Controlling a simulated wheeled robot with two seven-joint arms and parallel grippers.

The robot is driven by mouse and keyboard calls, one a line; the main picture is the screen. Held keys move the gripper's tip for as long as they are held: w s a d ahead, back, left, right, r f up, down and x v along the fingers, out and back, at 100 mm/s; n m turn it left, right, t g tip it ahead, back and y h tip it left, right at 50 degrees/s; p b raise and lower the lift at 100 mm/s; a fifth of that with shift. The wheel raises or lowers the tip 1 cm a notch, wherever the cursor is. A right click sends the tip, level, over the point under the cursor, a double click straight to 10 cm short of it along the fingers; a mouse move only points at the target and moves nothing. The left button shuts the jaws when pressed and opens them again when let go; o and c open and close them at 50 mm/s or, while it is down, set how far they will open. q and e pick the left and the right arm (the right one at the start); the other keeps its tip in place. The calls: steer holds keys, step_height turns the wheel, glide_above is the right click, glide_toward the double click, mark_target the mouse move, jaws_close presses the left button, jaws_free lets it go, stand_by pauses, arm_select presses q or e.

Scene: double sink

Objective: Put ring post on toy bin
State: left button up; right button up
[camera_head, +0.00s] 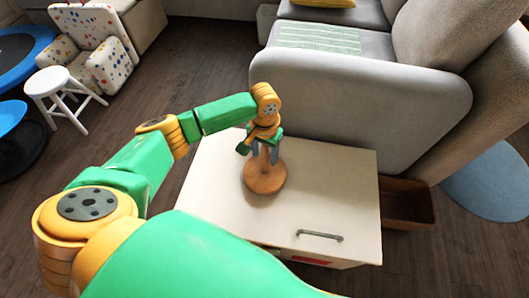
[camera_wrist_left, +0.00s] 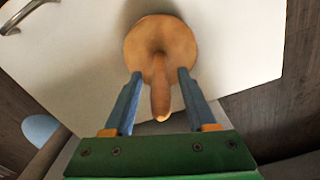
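The ring post (camera_head: 265,179) is a wooden disc with an upright peg. It stands on the pale lid of the toy bin (camera_head: 335,185), left of its middle, and appears to rest flat on it. My left gripper (camera_head: 264,157) is above the disc, pointing down, with one finger on each side of the peg. In the left wrist view the ring post (camera_wrist_left: 160,88) shows between the open blue fingers of my left gripper (camera_wrist_left: 160,73), with a gap on both sides. The toy bin's lid (camera_wrist_left: 230,45) fills the background there. My right gripper is not in view.
The bin has a metal handle (camera_head: 319,236) near its front edge. A grey sofa (camera_head: 360,95) stands close behind it. A brown box (camera_head: 405,202) is to its right on the wooden floor. A white stool (camera_head: 62,95) stands far left. The lid's right side is clear.

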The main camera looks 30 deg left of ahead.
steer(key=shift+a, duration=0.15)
arm_select(q)
steer(key=shift+r, duration=0.2)
step_height(320, 180, up, 7)
steer(key=p, duration=0.3)
steer(key=shift+f, duration=0.1)
step_height(320, 180, up, 5)
steer(key=shift+f+p, duration=0.15)
steer(key=shift+p, duration=0.5)
steer(key=shift+r, duration=0.2)
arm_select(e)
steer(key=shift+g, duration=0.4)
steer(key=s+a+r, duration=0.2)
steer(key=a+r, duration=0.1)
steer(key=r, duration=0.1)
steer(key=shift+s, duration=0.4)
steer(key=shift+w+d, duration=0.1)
arm_select(q)
steer(key=shift+f, duration=0.1)
